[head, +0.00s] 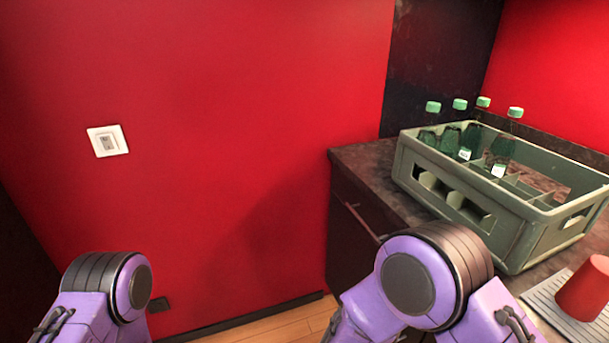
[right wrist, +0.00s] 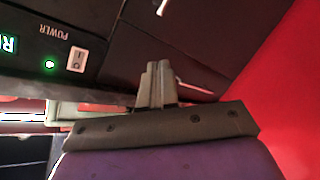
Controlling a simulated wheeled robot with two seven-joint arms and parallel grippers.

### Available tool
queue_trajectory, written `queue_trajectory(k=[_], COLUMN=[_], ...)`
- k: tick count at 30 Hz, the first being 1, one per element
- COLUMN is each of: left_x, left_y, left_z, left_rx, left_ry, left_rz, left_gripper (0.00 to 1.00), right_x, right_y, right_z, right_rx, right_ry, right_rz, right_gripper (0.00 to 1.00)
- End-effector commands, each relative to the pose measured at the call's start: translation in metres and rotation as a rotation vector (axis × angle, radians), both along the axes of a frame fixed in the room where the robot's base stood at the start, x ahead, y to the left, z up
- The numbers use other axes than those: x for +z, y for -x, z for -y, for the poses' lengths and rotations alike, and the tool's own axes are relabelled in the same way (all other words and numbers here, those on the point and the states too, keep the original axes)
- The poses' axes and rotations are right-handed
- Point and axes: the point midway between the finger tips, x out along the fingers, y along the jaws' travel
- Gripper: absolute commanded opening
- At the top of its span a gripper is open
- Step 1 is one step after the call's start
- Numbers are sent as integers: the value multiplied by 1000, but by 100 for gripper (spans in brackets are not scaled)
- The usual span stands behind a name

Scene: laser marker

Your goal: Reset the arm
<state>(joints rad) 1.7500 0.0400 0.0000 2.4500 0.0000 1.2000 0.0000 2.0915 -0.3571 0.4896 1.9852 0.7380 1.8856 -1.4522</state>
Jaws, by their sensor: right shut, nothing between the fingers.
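My two purple arms rise from the bottom edge of the head view. The left arm (head: 103,290) is in front of the red wall, and its gripper is out of the frame. The right arm (head: 420,280) is bent in front of the dark counter, and its gripper is hidden in the head view. In the right wrist view my right gripper (right wrist: 157,82) has its grey fingers together, with nothing held. Dark cabinet fronts lie behind the fingers.
A green crate (head: 470,212) with several green-capped bottles stands on the dark counter (head: 362,165). A red cup (head: 585,288) is on a grey mat (head: 545,303) at right. In the right wrist view a dark panel shows a POWER label, a green light (right wrist: 49,64) and a white switch (right wrist: 77,59).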

Motion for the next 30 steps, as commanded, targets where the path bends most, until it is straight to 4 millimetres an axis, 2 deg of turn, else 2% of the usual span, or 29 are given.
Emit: queue_trajectory(k=[2, 5, 8, 9, 10, 12, 15, 16, 18, 20, 30], left_x=[0, 0, 0, 0, 0, 0, 0, 0, 0, 0, 0], left_y=[0, 0, 0, 0, 0, 0, 0, 0, 0, 0, 0], left_z=[0, 0, 0, 0, 0, 0, 0, 0, 0, 0, 0], left_rx=[0, 0, 0, 0, 0, 0, 0, 0, 0, 0, 0], left_ry=[0, 0, 0, 0, 0, 0, 0, 0, 0, 0, 0], left_rz=[0, 0, 0, 0, 0, 0, 0, 0, 0, 0, 0], left_gripper=[0, 0, 0, 0, 0, 0, 0, 0, 0, 0, 0], right_x=[-24, -64, -112, -130, -140, -156, -164, -165, -168, -171, -171], right_y=[-3, 11, 59, 89, 110, 157, 205, 214, 228, 233, 233], right_z=[11, 30, 59, 73, 82, 102, 126, 132, 142, 143, 142], right_rx=[69, 96, 11, -55, -104, -200, -273, -295, -336, -348, -346], right_ry=[-192, -476, -756, -848, -895, -950, -936, -929, -916, -916, -915], right_rz=[69, 79, -16, -79, -124, -225, -331, -341, -351, -360, -359], right_gripper=[0, 0, 0, 0, 0, 0, 0, 0, 0, 0, 0])
